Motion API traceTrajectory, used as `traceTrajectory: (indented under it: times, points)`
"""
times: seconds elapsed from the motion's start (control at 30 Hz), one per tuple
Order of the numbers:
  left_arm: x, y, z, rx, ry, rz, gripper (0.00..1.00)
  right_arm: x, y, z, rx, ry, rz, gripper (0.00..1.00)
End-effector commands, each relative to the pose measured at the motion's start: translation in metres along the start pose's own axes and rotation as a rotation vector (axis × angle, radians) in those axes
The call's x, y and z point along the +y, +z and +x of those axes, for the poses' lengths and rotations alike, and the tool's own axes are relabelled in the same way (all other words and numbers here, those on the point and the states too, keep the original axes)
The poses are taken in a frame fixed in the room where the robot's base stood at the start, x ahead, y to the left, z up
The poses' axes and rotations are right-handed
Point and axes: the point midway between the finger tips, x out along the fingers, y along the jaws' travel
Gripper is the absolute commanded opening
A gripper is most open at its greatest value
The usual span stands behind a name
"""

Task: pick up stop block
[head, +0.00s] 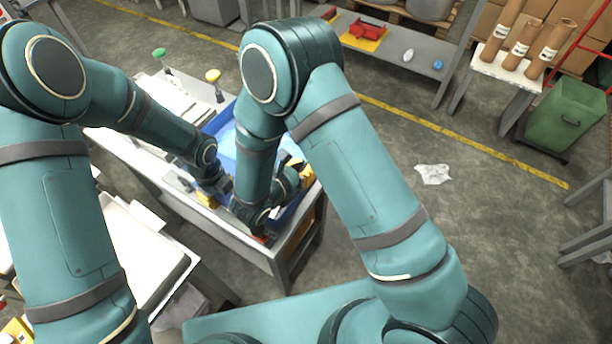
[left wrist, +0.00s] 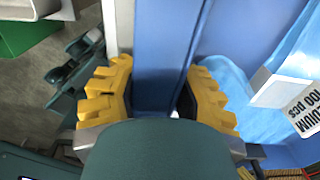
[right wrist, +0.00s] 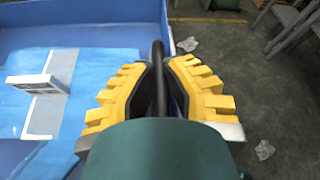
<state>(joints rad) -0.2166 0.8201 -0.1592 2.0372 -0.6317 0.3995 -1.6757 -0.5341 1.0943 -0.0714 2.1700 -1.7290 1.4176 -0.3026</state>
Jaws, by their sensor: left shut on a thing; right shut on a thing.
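I cannot make out a stop block for certain; a small red thing (head: 263,238) at the bench's near edge is mostly hidden by my right arm. A blue bin (head: 224,113) stands on the bench. My left gripper (head: 212,196) is at its near left side; in the left wrist view its yellow fingers (left wrist: 160,100) are shut on the blue bin wall.
Blue film (right wrist: 98,80) and a pale box (right wrist: 38,84) lie inside the bin. A labelled box (left wrist: 285,80) shows in the left wrist view. Red and yellow items (head: 364,32) lie on a back shelf. A green cart (head: 565,115) stands right. Floor right of the bench is mostly clear.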

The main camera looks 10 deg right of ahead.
Motion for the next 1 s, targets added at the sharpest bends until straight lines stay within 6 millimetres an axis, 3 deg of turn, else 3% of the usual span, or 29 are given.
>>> traceTrajectory:
  times: [0.27,0.7,1.0]
  points:
    - [0.000,0.000,0.000,0.000,0.002,0.000,0.00,-0.001,0.008,-0.002,-0.005,0.000,0.004,0.00]
    - [0.001,0.000,0.000,0.000,0.002,0.000,0.00,-0.014,0.067,-0.027,-0.004,0.000,0.006,0.00]
    - [0.001,0.000,0.000,0.001,0.002,0.000,0.00,-0.019,0.090,-0.037,-0.003,0.000,0.003,0.00]
